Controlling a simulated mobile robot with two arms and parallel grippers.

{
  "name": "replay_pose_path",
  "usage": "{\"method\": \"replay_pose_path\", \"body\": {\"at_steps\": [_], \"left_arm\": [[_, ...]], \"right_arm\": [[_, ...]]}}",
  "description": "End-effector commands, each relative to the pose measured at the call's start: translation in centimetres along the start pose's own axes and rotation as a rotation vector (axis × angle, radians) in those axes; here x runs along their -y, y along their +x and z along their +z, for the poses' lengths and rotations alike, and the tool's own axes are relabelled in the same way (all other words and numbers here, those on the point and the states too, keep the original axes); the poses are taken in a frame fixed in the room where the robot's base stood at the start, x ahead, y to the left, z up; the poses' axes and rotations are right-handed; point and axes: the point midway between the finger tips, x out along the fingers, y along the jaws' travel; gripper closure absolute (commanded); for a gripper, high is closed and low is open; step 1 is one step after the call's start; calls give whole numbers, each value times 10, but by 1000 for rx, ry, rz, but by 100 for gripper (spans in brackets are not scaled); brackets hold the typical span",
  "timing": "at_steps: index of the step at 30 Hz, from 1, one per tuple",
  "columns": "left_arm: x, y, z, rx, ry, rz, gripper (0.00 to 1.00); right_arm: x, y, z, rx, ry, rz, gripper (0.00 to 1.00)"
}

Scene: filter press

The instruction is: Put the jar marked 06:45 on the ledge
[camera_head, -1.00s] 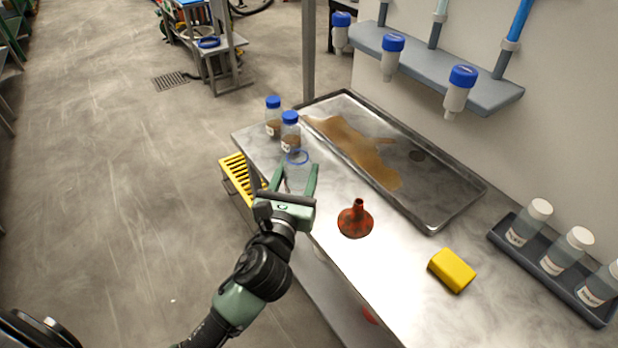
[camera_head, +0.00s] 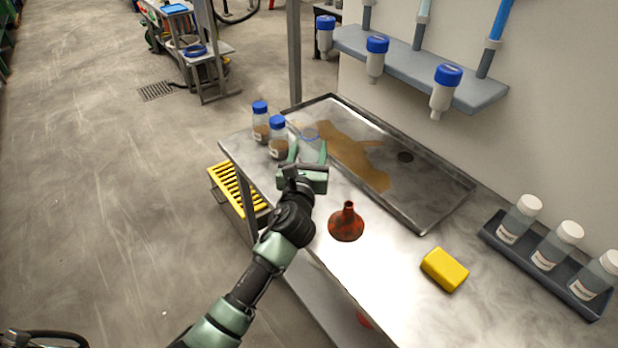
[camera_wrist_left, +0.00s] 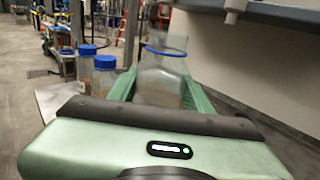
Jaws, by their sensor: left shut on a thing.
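My left gripper (camera_head: 306,158) is shut on a clear, open-topped jar (camera_head: 311,146) with a blue ring at its neck. The held jar also shows between the fingers in the left wrist view (camera_wrist_left: 162,80); no label is readable on it. Two blue-capped jars with brown contents, a nearer one (camera_head: 278,140) and a farther one (camera_head: 261,122), stand on the metal table just left of the gripper. Their labels are too small to read. The grey wall ledge (camera_head: 410,72) holds several upside-down blue-topped bottles. My right gripper is not in view.
A red funnel (camera_head: 346,225) and a yellow sponge (camera_head: 445,270) lie on the table (camera_head: 375,265). A shallow metal tray (camera_head: 440,205) with a brown spill lies behind. A dark rack (camera_head: 540,270) with white-capped bottles stands at right. A yellow grate (camera_head: 236,190) is below the left edge.

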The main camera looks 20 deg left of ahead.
Motion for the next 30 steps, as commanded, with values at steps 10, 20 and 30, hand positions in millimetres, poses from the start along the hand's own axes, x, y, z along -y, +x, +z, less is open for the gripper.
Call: {"method": "replay_pose_path", "body": {"at_steps": [10, 20, 30], "left_arm": [[0, 0, -47, 0, -3, 0, 96], [0, 0, -82, 2, -1, 0, 96], [0, 0, -85, 2, 0, 0, 96]], "right_arm": [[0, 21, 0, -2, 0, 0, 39], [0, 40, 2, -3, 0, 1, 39], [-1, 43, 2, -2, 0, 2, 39]]}}
